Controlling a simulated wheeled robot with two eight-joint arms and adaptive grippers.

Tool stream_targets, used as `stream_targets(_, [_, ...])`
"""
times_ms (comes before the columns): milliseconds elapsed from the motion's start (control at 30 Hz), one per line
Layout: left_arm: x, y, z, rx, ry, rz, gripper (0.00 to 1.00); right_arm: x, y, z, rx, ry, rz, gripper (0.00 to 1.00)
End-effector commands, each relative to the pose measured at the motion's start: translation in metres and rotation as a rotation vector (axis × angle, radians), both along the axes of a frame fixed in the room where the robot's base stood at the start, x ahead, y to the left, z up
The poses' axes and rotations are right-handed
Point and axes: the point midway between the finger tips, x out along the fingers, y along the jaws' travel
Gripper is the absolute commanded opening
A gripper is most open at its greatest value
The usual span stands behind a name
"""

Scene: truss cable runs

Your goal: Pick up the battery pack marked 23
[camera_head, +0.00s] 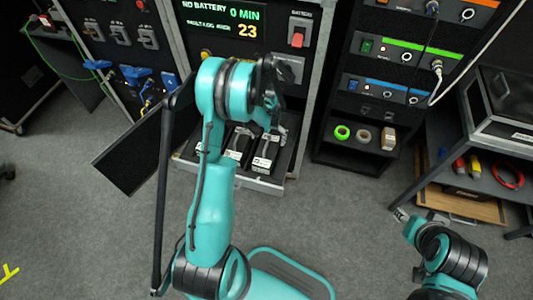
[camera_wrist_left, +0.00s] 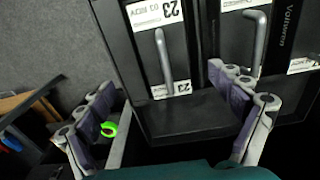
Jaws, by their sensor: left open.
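The battery pack marked 23 (camera_wrist_left: 131,75) is a black case with white labels and a grey bar handle, in the left wrist view. In the head view it appears to be the rightmost pack (camera_head: 266,153) in the pulled-out drawer (camera_head: 264,184). My left gripper (camera_wrist_left: 160,86) is open, its fingers to either side of this pack's front part in the picture; I see no contact. It shows in the head view as well (camera_head: 274,112), partly hidden by my arm. My right arm is at the lower right, with only a small grey end piece showing.
Another black pack with a handle (camera_wrist_left: 258,40) stands close beside pack 23. A display (camera_head: 230,18) above the drawer reads 23. A black panel (camera_head: 128,158) juts out left of the drawer. Tape rolls (camera_head: 342,132) sit on a shelf to the right. The floor in front is clear.

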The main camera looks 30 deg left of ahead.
Motion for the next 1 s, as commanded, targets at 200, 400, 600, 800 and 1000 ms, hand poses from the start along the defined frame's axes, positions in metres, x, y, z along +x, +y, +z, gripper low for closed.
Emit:
stream_targets(200, [-0.001,0.005,-0.029,-0.006,0.019,0.008,0.93,0.0,0.0,-0.005,0.0,0.0,0.0,0.4])
stream_targets(400, [-0.001,0.006,-0.049,-0.005,0.018,0.008,0.93,0.0,0.0,-0.015,0.0,0.0,0.0,0.4])
stream_targets(600, [0.0,0.008,-0.078,-0.005,0.018,0.007,0.93,0.0,0.0,-0.034,0.0,0.0,0.0,0.4])
stream_targets(800, [0.0,0.008,-0.096,-0.005,0.018,0.007,0.93,0.0,0.0,-0.041,0.0,0.0,0.0,0.4])
stream_targets(1000, [0.0,0.008,-0.094,-0.005,0.018,0.007,0.85,0.0,0.0,-0.039,0.0,0.0,0.0,0.4])
